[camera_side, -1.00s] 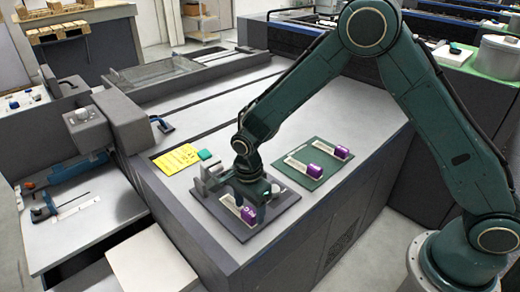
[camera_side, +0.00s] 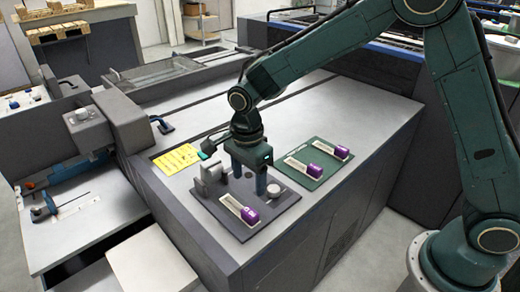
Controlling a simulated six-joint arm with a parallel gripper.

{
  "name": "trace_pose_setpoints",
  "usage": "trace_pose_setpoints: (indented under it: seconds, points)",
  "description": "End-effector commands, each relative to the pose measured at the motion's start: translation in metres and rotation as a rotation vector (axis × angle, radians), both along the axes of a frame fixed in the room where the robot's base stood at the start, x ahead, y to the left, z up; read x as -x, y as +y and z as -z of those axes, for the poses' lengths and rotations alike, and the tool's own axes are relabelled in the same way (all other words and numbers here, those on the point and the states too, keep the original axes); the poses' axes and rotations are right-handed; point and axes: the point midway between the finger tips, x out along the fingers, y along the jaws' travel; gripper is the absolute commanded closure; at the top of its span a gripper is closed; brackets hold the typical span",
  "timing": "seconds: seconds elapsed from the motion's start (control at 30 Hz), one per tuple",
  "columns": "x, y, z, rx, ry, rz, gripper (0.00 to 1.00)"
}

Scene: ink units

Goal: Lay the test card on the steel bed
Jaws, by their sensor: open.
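My gripper (camera_side: 249,176) is open and empty, fingers pointing down above the dark plate (camera_side: 248,229). A pale unit with a purple end (camera_side: 239,210) lies on that plate, in front of and below the fingers, apart from them. A flat yellow printed sheet (camera_side: 177,159) lies on the light grey machine top (camera_side: 312,112), left of the plate. I cannot tell for sure whether this sheet is the test card. The steel bed is not clearly marked out; the grey top may be it.
A grey upright fixture (camera_side: 208,181) and a pale round piece (camera_side: 276,190) stand on the dark plate. A green mat (camera_side: 318,164) to the right holds two more purple-ended units. A small teal item (camera_side: 208,146) sits by the sheet. The grey top behind is clear.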

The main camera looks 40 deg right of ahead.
Motion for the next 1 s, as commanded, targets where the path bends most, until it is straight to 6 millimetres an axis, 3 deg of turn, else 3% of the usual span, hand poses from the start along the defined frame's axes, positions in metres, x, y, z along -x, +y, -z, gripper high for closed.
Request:
trace_pose_setpoints:
  seconds: [0.53, 0.77, 1.0]
  points:
    - [0.002, -0.004, -0.008, -0.003, -0.01, -0.027, 0.38]
    - [0.015, -0.023, -0.043, -0.012, -0.056, -0.163, 0.38]
    - [0.046, -0.054, -0.095, -0.006, -0.135, -0.403, 0.38]
